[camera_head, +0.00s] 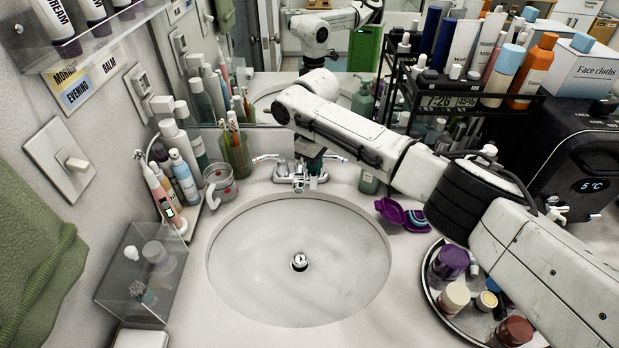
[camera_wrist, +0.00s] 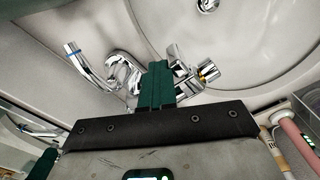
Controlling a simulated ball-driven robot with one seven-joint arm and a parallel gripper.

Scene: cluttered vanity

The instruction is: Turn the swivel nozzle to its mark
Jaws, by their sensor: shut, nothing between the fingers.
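The chrome faucet (camera_head: 298,178) stands at the back of the round basin, with a lever on each side and its spout toward the bowl. In the wrist view the faucet (camera_wrist: 122,74) shows a blue-ringed lever at left and a chrome fitting (camera_wrist: 190,68) with a brass-coloured band at right. I cannot tell for sure whether that fitting is the swivel nozzle, and I make out no mark. My gripper's green fingers (camera_wrist: 158,68) are shut and empty, in front of the faucet's middle and hiding part of it. I cannot tell whether they touch it.
The basin (camera_head: 235,255) is empty, with a drain (camera_head: 299,261). A glass mug (camera_head: 219,185) and a green toothbrush cup (camera_head: 236,155) stand left of the faucet. A soap bottle (camera_head: 369,178) and purple case (camera_head: 402,214) are at right. A mirror rises behind.

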